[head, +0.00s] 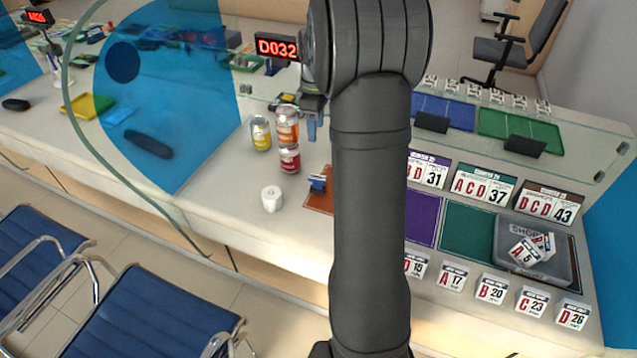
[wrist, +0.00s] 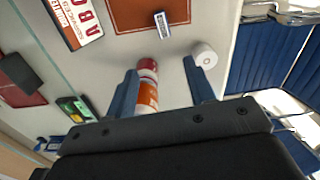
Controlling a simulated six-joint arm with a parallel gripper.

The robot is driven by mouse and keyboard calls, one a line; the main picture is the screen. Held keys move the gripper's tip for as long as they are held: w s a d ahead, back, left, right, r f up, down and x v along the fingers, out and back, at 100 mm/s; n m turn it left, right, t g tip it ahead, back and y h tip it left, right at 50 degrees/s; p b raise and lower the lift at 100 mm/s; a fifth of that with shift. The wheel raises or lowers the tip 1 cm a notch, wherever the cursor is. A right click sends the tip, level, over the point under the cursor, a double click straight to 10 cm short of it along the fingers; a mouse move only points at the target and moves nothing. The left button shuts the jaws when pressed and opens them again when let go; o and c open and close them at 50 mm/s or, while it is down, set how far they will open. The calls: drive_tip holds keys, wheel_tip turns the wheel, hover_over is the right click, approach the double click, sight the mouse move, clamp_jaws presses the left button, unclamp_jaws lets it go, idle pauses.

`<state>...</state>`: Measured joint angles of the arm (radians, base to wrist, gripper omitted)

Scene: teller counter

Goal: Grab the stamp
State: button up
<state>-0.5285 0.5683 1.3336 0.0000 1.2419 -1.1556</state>
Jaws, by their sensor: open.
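The stamp (head: 318,184) is a small blue piece that lies on a brown mat (head: 320,203), left of my arm in the head view. In the wrist view the stamp (wrist: 162,24) shows blue and white on the brown mat (wrist: 125,12), beyond my fingertips. My gripper (head: 312,124) is open and hangs behind the mat near the cans, apart from the stamp. In the wrist view my gripper's two blue fingers (wrist: 160,68) are spread, with an orange and red can showing between them.
An orange can (head: 287,122), a red can (head: 290,160) and a yellow can (head: 261,134) stand near my gripper. A white roll (head: 271,198) stands left of the mat. A clear curved screen (head: 215,165) is at left. Number cards (head: 483,185) and a grey tray (head: 505,262) lie right.

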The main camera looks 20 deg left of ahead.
sight(318, 177)
drive_tip(key=shift+n, duration=0.3)
wheel_tip(318, 177, down, 16)
drive_tip(key=shift+s+r, duration=0.1)
drive_tip(key=shift+s, duration=0.05)
drive_tip(key=shift+s+d+f, duration=0.1)
drive_tip(key=shift+d+f, duration=0.1)
drive_tip(key=shift+f, duration=1.2)
drive_tip(key=shift+s+d+f, duration=0.1)
drive_tip(key=shift+d+f, duration=0.05)
drive_tip(key=shift+f, duration=1.2)
drive_tip(key=shift+c, duration=0.4)
clamp_jaws()
